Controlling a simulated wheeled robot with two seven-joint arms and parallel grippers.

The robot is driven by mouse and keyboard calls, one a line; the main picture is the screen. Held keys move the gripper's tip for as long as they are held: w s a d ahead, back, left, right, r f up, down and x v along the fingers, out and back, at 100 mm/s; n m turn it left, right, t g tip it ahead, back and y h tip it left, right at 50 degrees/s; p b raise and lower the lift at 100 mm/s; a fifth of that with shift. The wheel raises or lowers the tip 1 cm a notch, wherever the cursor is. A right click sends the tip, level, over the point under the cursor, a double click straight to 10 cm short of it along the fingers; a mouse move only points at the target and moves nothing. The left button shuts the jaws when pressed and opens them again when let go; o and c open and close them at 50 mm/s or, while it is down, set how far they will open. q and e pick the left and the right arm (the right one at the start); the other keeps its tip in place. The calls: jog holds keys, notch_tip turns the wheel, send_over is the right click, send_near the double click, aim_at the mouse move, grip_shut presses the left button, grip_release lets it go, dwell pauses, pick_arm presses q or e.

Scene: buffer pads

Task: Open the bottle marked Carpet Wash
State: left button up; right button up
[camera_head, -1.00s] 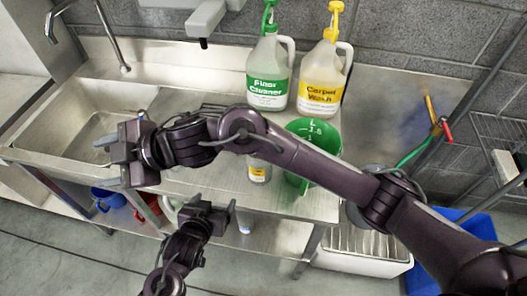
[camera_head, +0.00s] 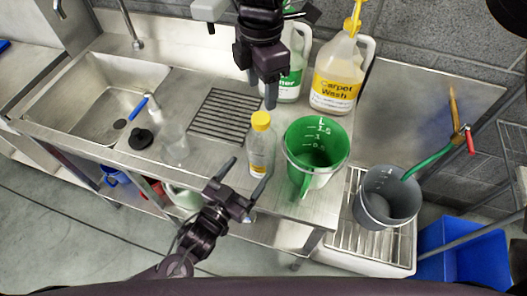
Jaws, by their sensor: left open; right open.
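The large clear jug marked Carpet Wash (camera_head: 337,72), with a yellow label and yellow top, stands upright at the back of the steel counter. A small clear bottle with a yellow cap (camera_head: 261,121) stands in front of it; its label is not readable here. My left gripper (camera_head: 246,177) is open and empty, low at the counter's front edge, its fingers pointing toward the small bottle. My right gripper (camera_head: 263,92) is open and empty, pointing down above and behind the small bottle's cap. It partly hides the green-labelled jug (camera_head: 290,80).
A green measuring jug (camera_head: 316,149) stands close right of the small bottle. A grey bucket (camera_head: 387,197) sits farther right, with a hose above.

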aim_at(260, 154)
jog(key=shift+a, duration=0.1)
pick_arm(q)
jog(key=x, duration=0.7)
jog(key=shift+w, duration=0.15)
jog(key=c, duration=1.6)
jog(key=shift+c, duration=0.3)
pick_arm(e)
jog(key=m, duration=0.4)
jog(key=shift+m, duration=0.3)
jog(key=m, duration=0.8)
jog(key=shift+m, duration=0.3)
jog(key=m, duration=0.4)
jog(key=shift+m, duration=0.3)
jog(key=shift+f, duration=4.05)
